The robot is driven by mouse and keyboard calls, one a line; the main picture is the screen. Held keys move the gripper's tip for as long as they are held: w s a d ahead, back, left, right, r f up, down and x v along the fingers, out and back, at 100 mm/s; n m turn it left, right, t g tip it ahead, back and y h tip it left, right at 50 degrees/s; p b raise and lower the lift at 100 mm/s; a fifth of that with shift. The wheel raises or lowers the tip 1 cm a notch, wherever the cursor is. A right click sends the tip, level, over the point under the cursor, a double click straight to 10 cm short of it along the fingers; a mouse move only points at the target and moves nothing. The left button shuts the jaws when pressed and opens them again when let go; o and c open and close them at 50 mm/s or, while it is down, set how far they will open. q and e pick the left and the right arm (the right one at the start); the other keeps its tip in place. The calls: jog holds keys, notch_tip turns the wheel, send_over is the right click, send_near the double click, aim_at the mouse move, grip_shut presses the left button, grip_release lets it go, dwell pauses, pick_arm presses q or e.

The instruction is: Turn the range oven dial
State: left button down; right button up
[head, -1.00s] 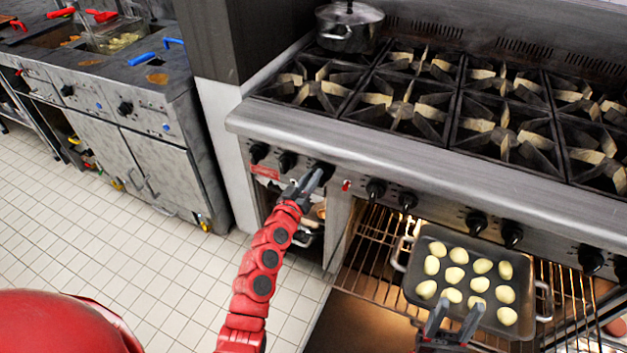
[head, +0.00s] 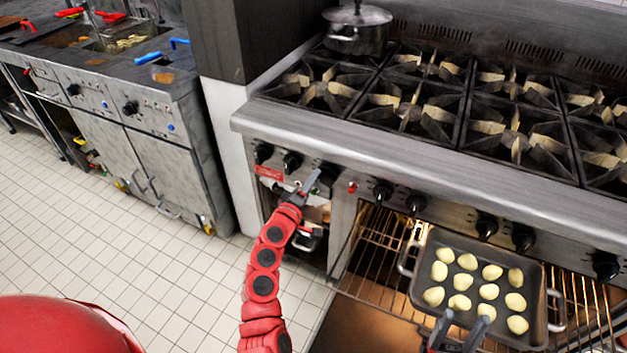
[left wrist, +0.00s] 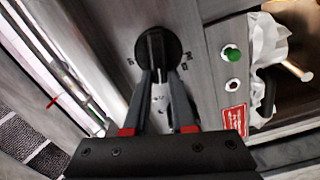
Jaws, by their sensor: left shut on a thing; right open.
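The black oven dial (left wrist: 158,45) is on the range's steel front panel, with small markings around it. In the left wrist view, my left gripper (left wrist: 157,78) is shut on the dial's raised grip, one finger on each side. In the head view, my left gripper (head: 305,184) is at the panel, and its fingers partly hide the dial (head: 327,171). My right gripper (head: 460,328) is open and empty at the bottom edge, in front of the tray.
A tray (head: 548,325) with several pale dough pieces sits on the pulled-out oven rack (head: 385,235). More black knobs (head: 383,192) line the panel. A lidded pot (head: 358,30) stands on the back left burner. A fryer station (head: 140,110) is at left, with clear tiled floor between.

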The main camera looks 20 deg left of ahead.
pick_arm(q)
jog(key=shift+f+n, duration=0.2)
jog(key=shift+n, duration=0.7)
jog(key=c, duration=0.7)
grip_release()
jog(key=shift+a, duration=0.1)
jog(key=shift+c, duration=0.2)
jog(key=shift+s, duration=0.1)
jog(key=s+a+b, duration=0.2)
jog(key=s+a, duration=0.1)
jog(key=s, duration=1.4)
